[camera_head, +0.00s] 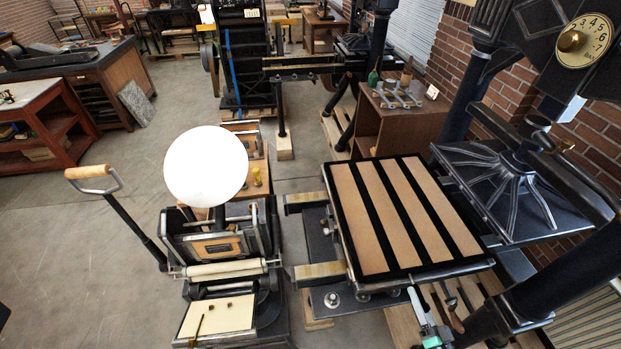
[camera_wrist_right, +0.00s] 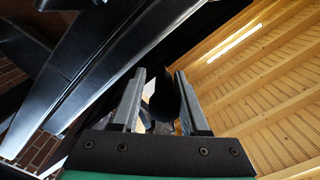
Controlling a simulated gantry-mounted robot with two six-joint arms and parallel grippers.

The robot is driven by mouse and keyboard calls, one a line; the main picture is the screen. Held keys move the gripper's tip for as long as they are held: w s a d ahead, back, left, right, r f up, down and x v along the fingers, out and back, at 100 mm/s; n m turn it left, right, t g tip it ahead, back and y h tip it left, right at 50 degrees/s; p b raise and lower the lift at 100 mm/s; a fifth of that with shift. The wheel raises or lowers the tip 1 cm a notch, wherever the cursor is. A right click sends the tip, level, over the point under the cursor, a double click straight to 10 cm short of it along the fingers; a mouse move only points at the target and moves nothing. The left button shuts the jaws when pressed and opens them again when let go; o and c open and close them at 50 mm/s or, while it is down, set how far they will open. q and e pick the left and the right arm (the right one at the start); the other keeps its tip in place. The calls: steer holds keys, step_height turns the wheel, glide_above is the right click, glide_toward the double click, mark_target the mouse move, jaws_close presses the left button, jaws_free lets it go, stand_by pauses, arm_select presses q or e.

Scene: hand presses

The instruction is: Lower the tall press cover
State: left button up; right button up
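The tall press stands at the right in the head view. Its flat frame of tan strips and black bars (camera_head: 405,212), which seems to be the cover, lies roughly level over the bed. My right gripper (camera_head: 413,294) is at the frame's front edge. In the right wrist view its two fingers (camera_wrist_right: 160,95) point upward and stand apart. A dark rounded part (camera_wrist_right: 166,98), perhaps a handle, shows between or just beyond them, nearer the right finger; whether it touches is unclear. My left gripper is not in view.
A black press platen (camera_head: 515,195) and column stand right of the frame. A small press with a white disc (camera_head: 206,166) and a wooden-handled lever (camera_head: 88,172) stands to the left. A wooden cabinet (camera_head: 390,125) is behind. Open floor lies at the far left.

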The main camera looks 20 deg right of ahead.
steer(key=o, duration=0.9)
steer(key=shift+s, duration=0.1)
steer(key=shift+s+a+r+p, duration=0.15)
steer(key=shift+s+p, duration=0.65)
steer(key=shift+s, duration=0.6)
steer(key=s, duration=0.1)
steer(key=s+p, duration=0.1)
steer(key=s, duration=0.3)
steer(key=shift+a+p, duration=0.25)
steer(key=shift+p, duration=0.1)
